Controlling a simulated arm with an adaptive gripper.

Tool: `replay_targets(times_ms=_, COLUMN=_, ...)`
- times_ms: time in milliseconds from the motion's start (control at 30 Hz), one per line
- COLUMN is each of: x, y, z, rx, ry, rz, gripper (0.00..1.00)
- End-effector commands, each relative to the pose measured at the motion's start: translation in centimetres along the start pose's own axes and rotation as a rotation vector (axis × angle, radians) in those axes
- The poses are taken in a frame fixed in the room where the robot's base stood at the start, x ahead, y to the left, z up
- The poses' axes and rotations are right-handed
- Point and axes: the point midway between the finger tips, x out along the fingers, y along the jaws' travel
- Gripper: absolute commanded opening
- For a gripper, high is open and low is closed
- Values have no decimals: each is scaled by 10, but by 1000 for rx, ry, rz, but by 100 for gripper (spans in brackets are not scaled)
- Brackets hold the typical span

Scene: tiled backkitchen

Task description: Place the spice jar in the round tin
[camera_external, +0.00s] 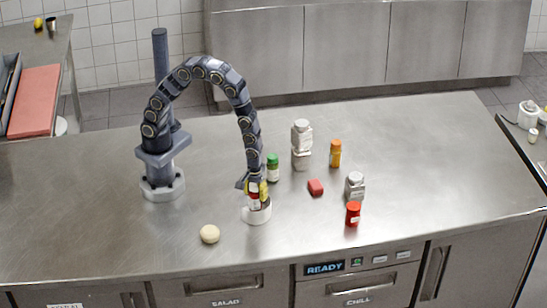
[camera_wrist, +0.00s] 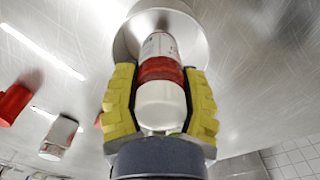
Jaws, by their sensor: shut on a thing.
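The spice jar, with a white end, a red band and a pale label, is in my gripper in the wrist view (camera_wrist: 162,105) and the external view (camera_external: 253,199). My gripper (camera_external: 258,186) is shut on it, with yellow fingers on either side (camera_wrist: 160,103). The round tin (camera_external: 258,215) is pale and stands on the steel counter just below my gripper. In the wrist view the tin (camera_wrist: 127,42) surrounds the jar's far end. I cannot tell whether the jar touches the tin's floor, as that end is partly hidden.
A pale round ball (camera_external: 209,234) lies left of the tin. To the right stand a green-capped jar (camera_external: 272,168), a tall white bottle (camera_external: 301,145), an orange jar (camera_external: 335,153), a red block (camera_external: 316,187), a grey-white jar (camera_external: 355,187) and a red jar (camera_external: 353,214). The counter's left is clear.

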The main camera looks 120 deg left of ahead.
Motion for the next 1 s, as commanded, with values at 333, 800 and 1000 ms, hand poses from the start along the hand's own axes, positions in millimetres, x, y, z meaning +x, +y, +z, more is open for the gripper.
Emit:
replay_targets(times_ms=333, x=21, y=0, z=0, rx=0, ry=0, rz=1, gripper=11)
replay_targets(times_ms=800, x=24, y=0, z=0, rx=-1, ry=-1, rz=0, gripper=54)
replay_targets(times_ms=1000, x=14, y=0, z=0, rx=-1, ry=0, rz=1, gripper=54)
